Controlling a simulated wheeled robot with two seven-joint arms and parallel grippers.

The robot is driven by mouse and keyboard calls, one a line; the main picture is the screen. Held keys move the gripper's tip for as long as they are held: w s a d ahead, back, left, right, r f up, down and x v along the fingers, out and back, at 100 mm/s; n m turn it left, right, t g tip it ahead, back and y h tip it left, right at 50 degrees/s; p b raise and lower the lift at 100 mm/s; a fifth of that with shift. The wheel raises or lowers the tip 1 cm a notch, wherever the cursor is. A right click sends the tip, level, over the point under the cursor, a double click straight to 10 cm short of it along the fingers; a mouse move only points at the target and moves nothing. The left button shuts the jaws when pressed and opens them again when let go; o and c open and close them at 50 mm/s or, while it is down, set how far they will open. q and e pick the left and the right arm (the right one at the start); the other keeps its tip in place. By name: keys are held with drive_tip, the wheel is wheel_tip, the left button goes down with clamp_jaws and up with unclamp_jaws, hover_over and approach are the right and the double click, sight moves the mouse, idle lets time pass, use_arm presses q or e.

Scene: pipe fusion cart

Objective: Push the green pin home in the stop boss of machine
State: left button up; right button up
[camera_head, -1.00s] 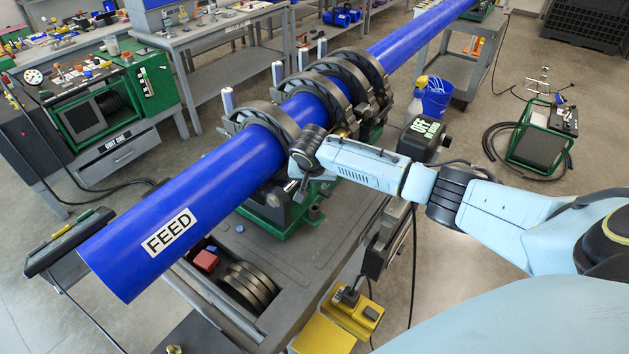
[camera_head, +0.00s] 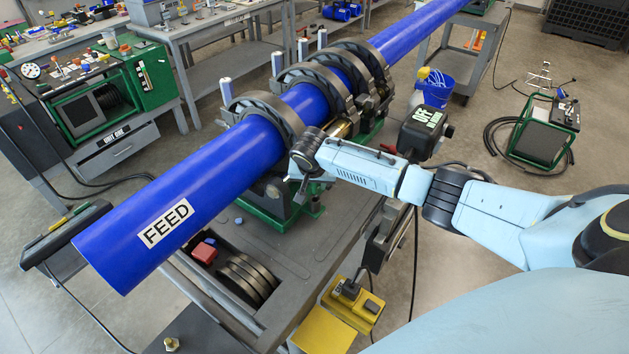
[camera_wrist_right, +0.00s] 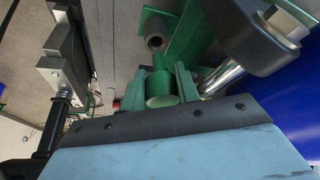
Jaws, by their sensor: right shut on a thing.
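My right gripper (camera_head: 302,190) is beside the clamps of the blue pipe machine (camera_head: 262,108), low on its near side; its fingertips are hard to make out in the head view. In the right wrist view its two fingers (camera_wrist_right: 160,88) are shut on the green pin (camera_wrist_right: 161,88), a short green cylinder with its round end toward the camera. A grey round boss with a dark hole (camera_wrist_right: 154,32) lies just beyond the pin. Whether the pin touches or enters any boss cannot be told. The pin is hidden in the head view. My left gripper is out of view.
The blue pipe (camera_head: 190,200) labelled FEED runs diagonally through the clamps. A black box (camera_head: 425,130) marked OFF stands right of my gripper. A yellow unit (camera_head: 352,305) is at the front of the cart. In the wrist view, a shiny rod (camera_wrist_right: 222,78) is close on the right.

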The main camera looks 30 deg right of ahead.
sight(314, 191)
drive_tip(key=shift+f+b, duration=0.95)
drive_tip(key=shift+f, duration=0.75)
drive_tip(key=shift+f, duration=0.1)
drive_tip(key=o, duration=1.2)
drive_tip(key=v, duration=1.3)
drive_tip(key=shift+r+p, duration=0.2)
drive_tip(key=shift+p, duration=0.1)
drive_tip(key=shift+s+f, duration=0.1)
